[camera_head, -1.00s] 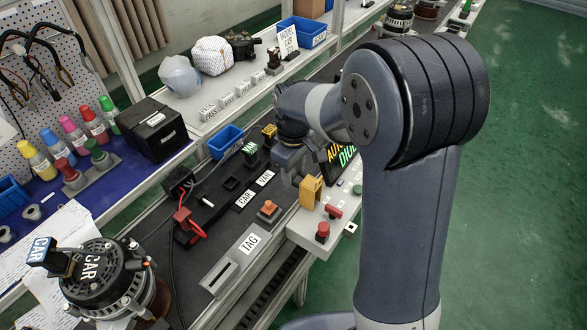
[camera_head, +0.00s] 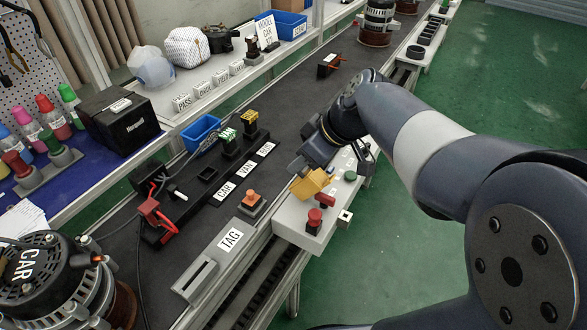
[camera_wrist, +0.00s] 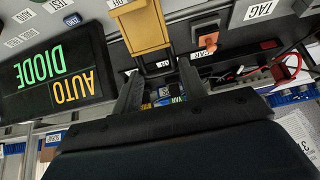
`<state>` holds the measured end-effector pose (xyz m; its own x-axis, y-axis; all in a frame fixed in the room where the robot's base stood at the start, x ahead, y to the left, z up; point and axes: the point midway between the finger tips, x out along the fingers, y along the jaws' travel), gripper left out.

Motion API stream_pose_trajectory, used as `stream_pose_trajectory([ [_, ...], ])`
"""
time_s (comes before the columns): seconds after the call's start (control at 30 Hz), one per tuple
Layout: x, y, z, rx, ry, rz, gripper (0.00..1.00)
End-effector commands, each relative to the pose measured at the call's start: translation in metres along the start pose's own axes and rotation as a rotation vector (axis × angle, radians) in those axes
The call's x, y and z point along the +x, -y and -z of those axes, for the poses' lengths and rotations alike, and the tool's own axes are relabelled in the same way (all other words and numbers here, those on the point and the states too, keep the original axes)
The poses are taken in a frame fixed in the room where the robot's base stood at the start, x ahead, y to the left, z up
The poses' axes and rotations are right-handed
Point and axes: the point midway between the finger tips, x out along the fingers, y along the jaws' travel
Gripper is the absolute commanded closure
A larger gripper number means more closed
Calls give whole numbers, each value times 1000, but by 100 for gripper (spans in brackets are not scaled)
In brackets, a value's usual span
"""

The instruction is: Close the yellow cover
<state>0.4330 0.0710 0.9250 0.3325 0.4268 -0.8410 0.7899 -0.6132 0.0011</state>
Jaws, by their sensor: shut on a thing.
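The yellow cover (camera_head: 312,184) is on the pale control panel (camera_head: 290,215), beside the red button (camera_head: 314,216). It looks tilted, and I cannot tell how far it stands from its seat. In the wrist view the yellow cover (camera_wrist: 138,25) is at the top, its near edge by my fingers. My gripper (camera_wrist: 160,66) is shut on the yellow cover, with its two dark fingers apart at that edge. In the head view my gripper (camera_head: 303,168) reaches the cover from behind, its fingertips mostly hidden.
The AUTO DIODE display (camera_wrist: 55,70) is close on the left in the wrist view. An orange button (camera_head: 250,198) and a TAG block (camera_head: 215,258) are on the dark bench left of the panel. A green button (camera_head: 350,175) is just right of the cover.

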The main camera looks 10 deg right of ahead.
Motion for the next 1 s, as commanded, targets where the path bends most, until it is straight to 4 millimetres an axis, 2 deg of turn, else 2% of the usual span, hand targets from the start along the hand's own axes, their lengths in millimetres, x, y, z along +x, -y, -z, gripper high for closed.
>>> stream_pose_trajectory([
  [0.03,2,-6,-7,1,-38,-25,100],
  [0.6,-15,-5,-48,2,-395,-24,100],
  [1.0,-18,-5,-75,0,-625,-22,100],
])
